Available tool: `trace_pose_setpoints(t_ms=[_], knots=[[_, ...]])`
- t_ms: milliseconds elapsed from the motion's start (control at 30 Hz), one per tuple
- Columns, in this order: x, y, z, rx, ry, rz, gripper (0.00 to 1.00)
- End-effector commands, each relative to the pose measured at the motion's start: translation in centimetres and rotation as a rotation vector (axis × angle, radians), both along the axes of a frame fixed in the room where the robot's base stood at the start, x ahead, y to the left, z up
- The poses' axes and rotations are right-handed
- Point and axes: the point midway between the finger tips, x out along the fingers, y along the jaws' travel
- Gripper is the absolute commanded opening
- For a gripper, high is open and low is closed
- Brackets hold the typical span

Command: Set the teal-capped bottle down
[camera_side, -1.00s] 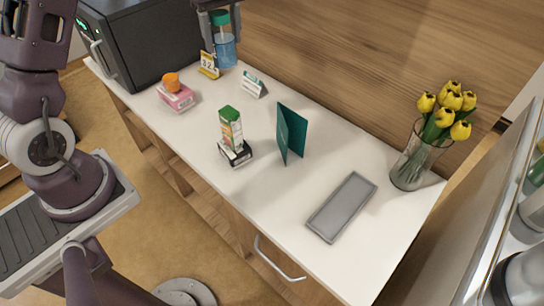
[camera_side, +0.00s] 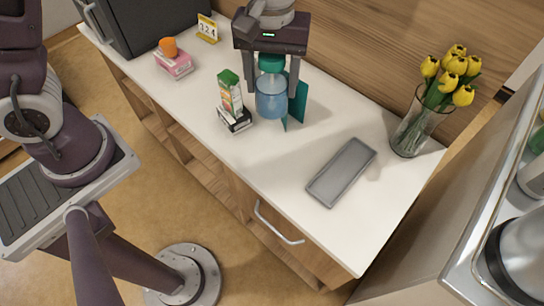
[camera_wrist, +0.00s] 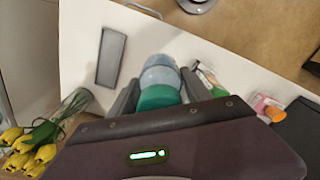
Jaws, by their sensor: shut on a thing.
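The teal-capped bottle (camera_side: 271,97) has a clear blue body and hangs upright above the white counter, in front of the teal folded card (camera_side: 299,102). My gripper (camera_side: 271,88) is shut on it near the cap, with one finger on each side. In the wrist view the bottle (camera_wrist: 160,75) shows between the two fingers, its teal cap (camera_wrist: 159,97) nearest the camera. The bottle's base appears clear of the counter. The card is partly hidden behind the bottle and a finger.
A grey tray (camera_side: 341,172) lies empty to the right. A green-topped carton (camera_side: 230,92) stands on a small box (camera_side: 235,121) just left of the bottle. A vase of yellow tulips (camera_side: 412,127) is at the right. A pink box with an orange-capped item (camera_side: 169,47) and a yellow number sign (camera_side: 207,29) are left.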

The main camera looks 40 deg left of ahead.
Motion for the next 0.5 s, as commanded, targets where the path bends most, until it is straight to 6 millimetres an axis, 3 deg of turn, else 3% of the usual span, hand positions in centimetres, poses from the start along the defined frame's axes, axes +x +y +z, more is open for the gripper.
trace_pose_setpoints(t_ms=[500], knots=[[-0.1,0.1,-11.1,0.001,0.006,0.003,0.02]])
